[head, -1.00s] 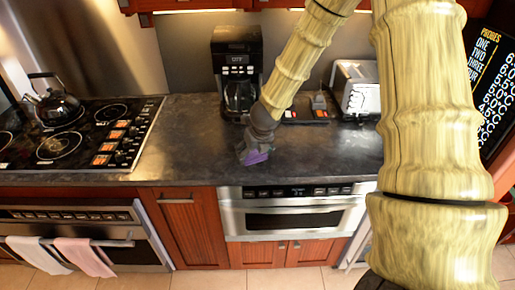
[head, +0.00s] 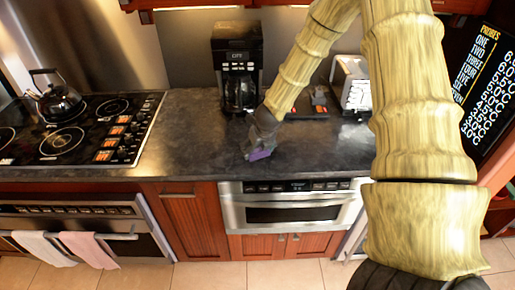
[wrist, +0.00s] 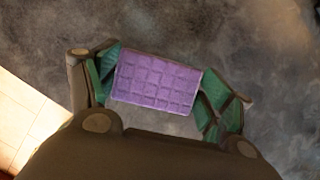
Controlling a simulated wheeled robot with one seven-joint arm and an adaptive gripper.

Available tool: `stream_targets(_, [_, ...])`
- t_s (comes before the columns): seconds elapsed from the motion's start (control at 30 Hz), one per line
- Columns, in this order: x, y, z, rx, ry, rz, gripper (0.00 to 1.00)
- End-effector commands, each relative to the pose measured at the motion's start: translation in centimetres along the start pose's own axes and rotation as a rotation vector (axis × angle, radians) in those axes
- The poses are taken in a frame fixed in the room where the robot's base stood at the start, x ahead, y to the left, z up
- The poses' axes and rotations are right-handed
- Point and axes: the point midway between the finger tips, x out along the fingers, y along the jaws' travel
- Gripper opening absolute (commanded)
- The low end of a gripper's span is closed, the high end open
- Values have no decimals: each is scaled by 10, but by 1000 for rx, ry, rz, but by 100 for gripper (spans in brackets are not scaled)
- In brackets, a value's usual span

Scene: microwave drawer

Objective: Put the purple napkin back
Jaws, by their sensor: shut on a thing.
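The purple napkin (wrist: 155,82) is a small quilted rectangle with a grid pattern. In the wrist view it sits between the two green-padded fingers of my gripper (wrist: 155,88), one at each short end. My gripper is shut on it. In the head view my gripper (head: 259,150) is over the dark counter near its front edge, above the microwave drawer, with the napkin (head: 260,155) at its tip. I cannot tell whether the napkin touches the counter.
The stove (head: 75,130) with a kettle (head: 53,98) is at left. A coffee maker (head: 237,65) stands behind my gripper, a toaster (head: 351,85) to its right. The microwave drawer (head: 290,208) is shut below. The counter (head: 190,135) left of my gripper is clear.

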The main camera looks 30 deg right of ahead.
Motion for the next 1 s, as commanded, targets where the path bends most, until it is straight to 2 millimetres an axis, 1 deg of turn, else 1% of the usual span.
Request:
stream_targets(0.27, [3,0,-1,0,0,0,57])
stream_targets(0.3, [2,0,-1,-1,0,0,87])
stream_targets(0.37, [2,0,-1,-1,0,0,98])
stream_targets(0.4, [2,0,-1,-1,0,0,100])
stream_targets(0.77, [1,0,0,-1,0,0,100])
stream_targets(0.9, [-3,0,1,-1,-1,-1,100])
stream_targets(1.0, [-11,1,1,-4,-2,0,100])
